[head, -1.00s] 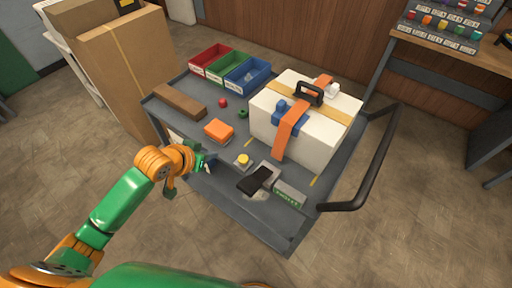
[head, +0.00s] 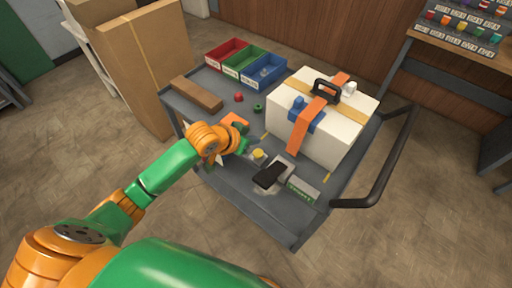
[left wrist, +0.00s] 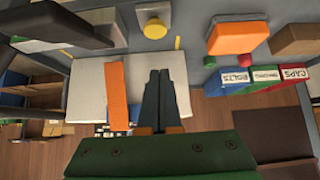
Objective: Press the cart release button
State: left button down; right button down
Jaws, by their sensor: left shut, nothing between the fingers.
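A round yellow button (head: 259,154) on a small grey base sits on the grey cart (head: 215,172), near its front edge. The button also shows at the top of the left wrist view (left wrist: 155,29). My left gripper (head: 246,150) is just left of the button in the head view, with its fingers partly hidden by the wrist. In the left wrist view its fingers (left wrist: 159,75) are together and empty, pointing towards the button with a gap in the picture. I cannot tell their exact height above the cart. My right gripper is not in view.
Beside the button lie a black handheld item (head: 270,175), a green-labelled box (head: 303,190) and an orange block (head: 235,119), partly hidden by my arm. A large white case (head: 318,120) stands behind. Red, green and blue bins (head: 264,75) line the back. A black handle (head: 392,165) is at right.

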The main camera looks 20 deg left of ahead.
aim_at(256, 154)
pick_arm(q)
jog(key=f, duration=0.1)
jog(key=w+f, duration=0.1)
jog(key=f, duration=0.2)
jog(key=shift+w+d+f, duration=0.2)
jog(key=shift+w+d, duration=0.05)
jog(key=shift+d, duration=0.1)
jog(key=shift+s+a+f, duration=0.1)
jog(key=shift+f, duration=0.55)
